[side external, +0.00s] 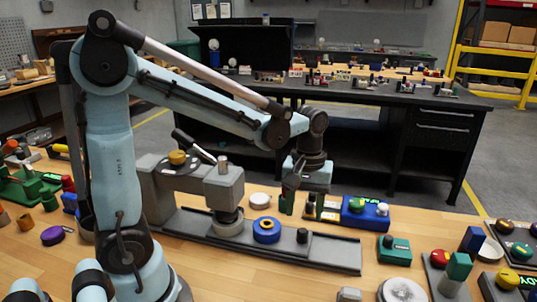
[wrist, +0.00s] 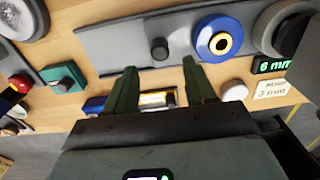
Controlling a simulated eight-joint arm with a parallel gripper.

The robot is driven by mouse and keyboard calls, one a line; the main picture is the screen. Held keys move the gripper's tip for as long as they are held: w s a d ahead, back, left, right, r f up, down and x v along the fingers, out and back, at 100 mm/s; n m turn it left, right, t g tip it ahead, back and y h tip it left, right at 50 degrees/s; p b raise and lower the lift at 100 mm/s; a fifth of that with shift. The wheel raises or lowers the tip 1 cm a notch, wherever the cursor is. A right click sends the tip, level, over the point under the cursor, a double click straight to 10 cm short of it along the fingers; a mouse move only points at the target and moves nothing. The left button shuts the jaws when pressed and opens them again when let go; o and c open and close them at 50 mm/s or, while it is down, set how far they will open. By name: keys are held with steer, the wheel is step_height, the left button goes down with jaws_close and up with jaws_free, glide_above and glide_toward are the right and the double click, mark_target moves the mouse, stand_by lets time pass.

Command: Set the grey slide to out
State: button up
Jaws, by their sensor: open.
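A long grey rail plate (side external: 335,254) lies on the wooden bench, with a small dark grey knob (side external: 302,236) standing on it right of a blue ring (side external: 267,230). In the wrist view the grey knob (wrist: 159,49) lies ahead of my fingers, left of the blue ring. I cannot tell for certain which grey part is the slide, nor read any in or out mark. My gripper (side external: 296,190) is behind the rail, pointing down. In the wrist view its green fingers (wrist: 160,88) are apart with nothing gripped between them.
A grey press-like block (side external: 215,188) with a lever stands on the rail's left part. A blue box (side external: 365,212) and a teal box (side external: 394,250) stand to the right. A white disc (side external: 260,200) lies behind the rail. Bare wood shows in front of it.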

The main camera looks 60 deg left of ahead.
mark_target(303, 230)
steer(key=shift+f, duration=3.5)
jaws_close()
